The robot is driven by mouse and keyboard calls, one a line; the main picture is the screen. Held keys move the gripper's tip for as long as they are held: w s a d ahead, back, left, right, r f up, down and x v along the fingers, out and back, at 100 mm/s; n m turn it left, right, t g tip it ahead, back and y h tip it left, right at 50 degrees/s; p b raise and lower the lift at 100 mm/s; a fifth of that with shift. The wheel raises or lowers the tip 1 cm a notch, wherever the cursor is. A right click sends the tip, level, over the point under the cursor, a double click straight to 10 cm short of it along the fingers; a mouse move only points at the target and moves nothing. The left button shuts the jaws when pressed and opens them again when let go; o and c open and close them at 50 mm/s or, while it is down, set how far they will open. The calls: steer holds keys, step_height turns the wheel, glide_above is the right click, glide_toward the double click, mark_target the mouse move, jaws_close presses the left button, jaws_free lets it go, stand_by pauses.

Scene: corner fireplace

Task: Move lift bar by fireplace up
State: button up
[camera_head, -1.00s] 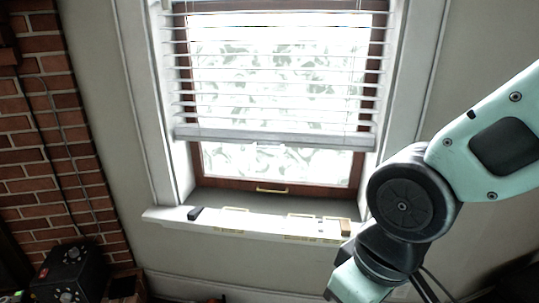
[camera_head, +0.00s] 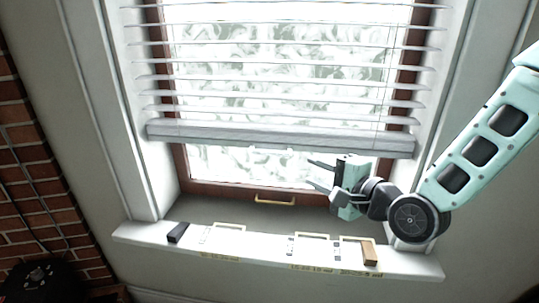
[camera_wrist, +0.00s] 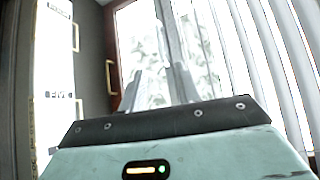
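The white bottom bar (camera_head: 235,134) of the window blind hangs level across the window, with glass showing below it. A brass handle (camera_head: 275,201) is on the brown lower window rail and also shows in the wrist view (camera_wrist: 110,77). My gripper (camera_head: 320,176) is in front of the lower glass, below the right part of the blind bar and up and right of the handle. Its two fingers are apart and point left, with nothing between them. In the wrist view the fingers (camera_wrist: 155,90) point toward the window, with the handle left of them. I see no contact with bar or handle.
The white sill (camera_head: 150,234) holds a black block (camera_head: 178,232), a brown block (camera_head: 370,259) and pale yellow-edged frames. Blind slats (camera_head: 280,72) hang above. The brick fireplace (camera_head: 40,190) and a dark round object (camera_head: 45,285) are at left.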

mark_target(271, 154)
steer(key=p+x, duration=0.2)
steer(key=x, duration=1.4)
steer(key=shift+w+a+f, duration=0.2)
steer(key=shift+w, duration=0.05)
jaws_close()
